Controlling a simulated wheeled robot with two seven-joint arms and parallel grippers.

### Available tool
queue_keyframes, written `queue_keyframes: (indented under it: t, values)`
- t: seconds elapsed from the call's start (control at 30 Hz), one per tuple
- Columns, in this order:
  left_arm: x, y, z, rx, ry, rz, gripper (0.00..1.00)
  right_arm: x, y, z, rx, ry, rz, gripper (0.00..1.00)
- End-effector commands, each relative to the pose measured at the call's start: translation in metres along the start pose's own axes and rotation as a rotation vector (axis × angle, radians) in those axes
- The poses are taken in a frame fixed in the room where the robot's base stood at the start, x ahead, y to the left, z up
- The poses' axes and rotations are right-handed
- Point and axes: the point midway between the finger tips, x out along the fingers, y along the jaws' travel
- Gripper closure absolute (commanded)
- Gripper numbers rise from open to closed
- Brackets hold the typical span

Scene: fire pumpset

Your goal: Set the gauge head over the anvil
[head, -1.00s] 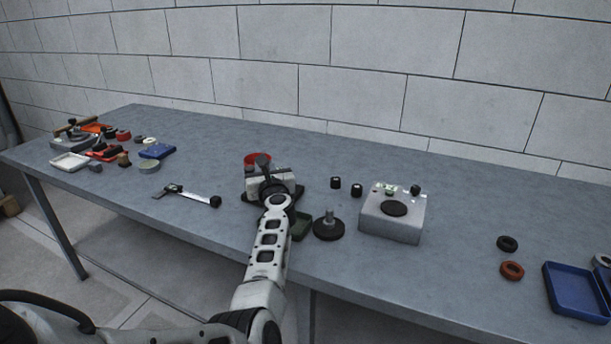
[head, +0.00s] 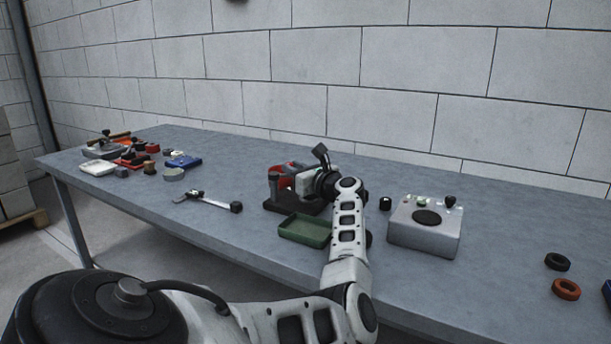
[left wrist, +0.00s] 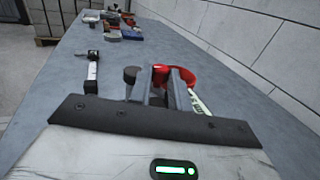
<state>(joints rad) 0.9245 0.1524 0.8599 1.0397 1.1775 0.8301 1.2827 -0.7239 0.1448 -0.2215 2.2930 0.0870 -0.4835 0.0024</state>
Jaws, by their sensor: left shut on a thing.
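A fixture with red and grey upper parts stands on a dark base (head: 285,205) at mid-table in the head view. I take its red part (head: 277,172) as the gauge head; the anvil is not clearly seen. My left gripper (head: 287,184) reaches in from the right, shut on the red part. In the left wrist view, the fingers (left wrist: 160,88) close around red material. My right gripper is not in view.
A green tray (head: 305,231) lies just in front of the fixture. Small trays and parts crowd the far left. Rings (head: 566,289) lie at right.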

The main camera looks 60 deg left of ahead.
Motion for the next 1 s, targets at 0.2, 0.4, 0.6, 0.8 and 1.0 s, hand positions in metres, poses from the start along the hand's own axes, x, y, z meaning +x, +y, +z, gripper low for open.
queue_keyframes:
  t: [0.2,0.4,0.6,0.8,1.0]
  values:
    - [0.001,0.000,0.003,0.000,-0.004,0.002,1.00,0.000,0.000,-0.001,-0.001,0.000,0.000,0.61]
    - [0.001,0.000,0.003,-0.001,-0.005,0.002,0.59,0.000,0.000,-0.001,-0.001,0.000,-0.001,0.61]
    - [0.000,0.000,0.002,-0.001,-0.003,0.001,0.59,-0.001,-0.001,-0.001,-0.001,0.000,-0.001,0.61]
    - [-0.011,-0.001,0.001,-0.002,-0.003,-0.001,0.59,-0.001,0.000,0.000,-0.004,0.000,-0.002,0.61]
    - [-0.052,-0.001,0.000,-0.003,0.000,-0.003,0.59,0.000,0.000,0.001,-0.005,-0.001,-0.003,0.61]
